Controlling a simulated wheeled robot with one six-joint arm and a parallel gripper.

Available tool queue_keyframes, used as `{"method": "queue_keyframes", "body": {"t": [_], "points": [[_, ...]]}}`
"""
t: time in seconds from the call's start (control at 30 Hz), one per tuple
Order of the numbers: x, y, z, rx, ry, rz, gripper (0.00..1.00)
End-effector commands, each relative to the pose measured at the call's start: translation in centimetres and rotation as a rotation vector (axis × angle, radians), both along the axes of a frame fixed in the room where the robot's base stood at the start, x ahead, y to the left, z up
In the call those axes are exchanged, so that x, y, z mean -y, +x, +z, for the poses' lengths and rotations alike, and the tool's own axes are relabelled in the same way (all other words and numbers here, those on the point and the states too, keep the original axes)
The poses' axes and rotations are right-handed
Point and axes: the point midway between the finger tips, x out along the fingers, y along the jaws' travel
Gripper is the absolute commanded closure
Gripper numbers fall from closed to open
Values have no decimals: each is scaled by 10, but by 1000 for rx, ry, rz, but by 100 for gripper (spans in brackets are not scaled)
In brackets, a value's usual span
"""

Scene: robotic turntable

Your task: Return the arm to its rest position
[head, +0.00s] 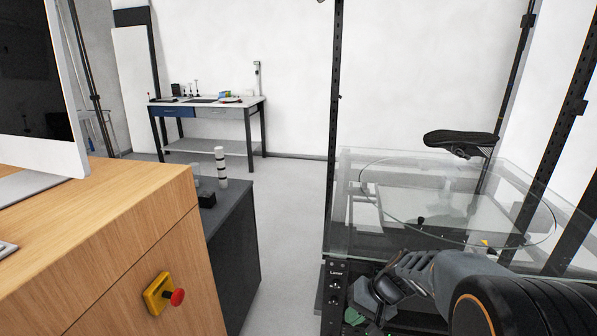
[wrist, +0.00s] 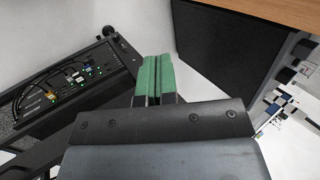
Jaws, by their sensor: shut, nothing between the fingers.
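My gripper (head: 362,318) is at the bottom right of the head view, low at the front of the glass-topped frame, with its green fingers pointing down and left. In the wrist view my gripper (wrist: 154,68) shows its two green fingers side by side, shut and empty. My dark arm comes in from the lower right corner of the head view. The fingertips are partly hidden by my own wrist in the head view.
A glass turntable (head: 375,231) in a black frame stands at the right, with a black shoe-like object (head: 460,139) above it. A wooden cabinet (head: 135,220) with a red button (head: 177,297) is at the left. A cable-filled panel (wrist: 75,80) shows in the wrist view. Floor between is clear.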

Motion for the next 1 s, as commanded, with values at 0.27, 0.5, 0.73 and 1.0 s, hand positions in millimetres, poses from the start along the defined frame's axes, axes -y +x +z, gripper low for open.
{"method": "queue_keyframes", "body": {"t": [0.27,0.5,0.73,1.0], "points": [[14,-68,130,162,-360,104,100],[28,-95,174,277,-531,113,100],[32,-102,183,313,-579,111,100],[32,-101,183,313,-580,110,100]]}}
